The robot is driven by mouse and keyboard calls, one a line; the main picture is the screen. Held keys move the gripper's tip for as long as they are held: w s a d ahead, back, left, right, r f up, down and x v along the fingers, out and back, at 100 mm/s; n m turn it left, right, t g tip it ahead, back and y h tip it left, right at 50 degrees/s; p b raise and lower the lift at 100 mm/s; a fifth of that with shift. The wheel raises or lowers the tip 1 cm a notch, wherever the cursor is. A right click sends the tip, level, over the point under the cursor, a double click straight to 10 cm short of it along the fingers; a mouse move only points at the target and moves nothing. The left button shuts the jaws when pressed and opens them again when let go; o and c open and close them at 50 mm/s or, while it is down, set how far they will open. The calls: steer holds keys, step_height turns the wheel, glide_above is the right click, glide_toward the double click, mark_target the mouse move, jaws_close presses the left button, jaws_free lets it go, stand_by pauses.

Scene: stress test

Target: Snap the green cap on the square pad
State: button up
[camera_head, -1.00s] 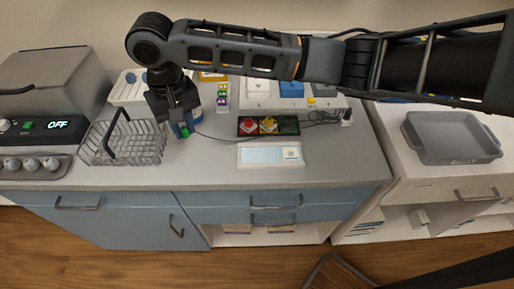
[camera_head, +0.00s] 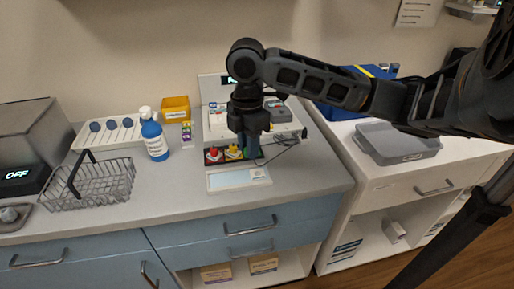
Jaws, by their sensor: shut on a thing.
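My gripper (camera_head: 250,149) points down over the right end of a dark panel (camera_head: 223,157) on the counter. It is shut on the green cap, which is mostly hidden between the fingers; only a dark greenish bit shows. A thin dark cable runs from there to the right. On the panel a red cap (camera_head: 213,155) sits at the left and a yellow cap (camera_head: 233,152) in the middle. The square pad cannot be made out; my gripper covers the panel's right end. Whether the green cap touches the panel cannot be told.
A pale flat tray (camera_head: 230,180) lies in front of the panel. Several devices stand behind it. A blue bottle (camera_head: 154,140), wire basket (camera_head: 105,187) and yellow bin (camera_head: 176,108) are to the left. A grey tray (camera_head: 400,145) sits on the right counter.

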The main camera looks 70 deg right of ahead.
mark_target(258, 173)
steer(key=shift+s+d+f+n, duration=0.1)
steer(key=shift+s+d+n, duration=0.15)
steer(key=shift+s, duration=0.25)
steer(key=shift+s+d+f+n, duration=0.1)
steer(key=shift+s+d+n, duration=0.15)
steer(key=shift+s, duration=0.25)
steer(key=shift+f+b, duration=2.1)
steer(key=shift+f, duration=0.45)
steer(key=shift+f+b, duration=0.75)
steer(key=shift+b, duration=0.1)
stand_by(2.2)
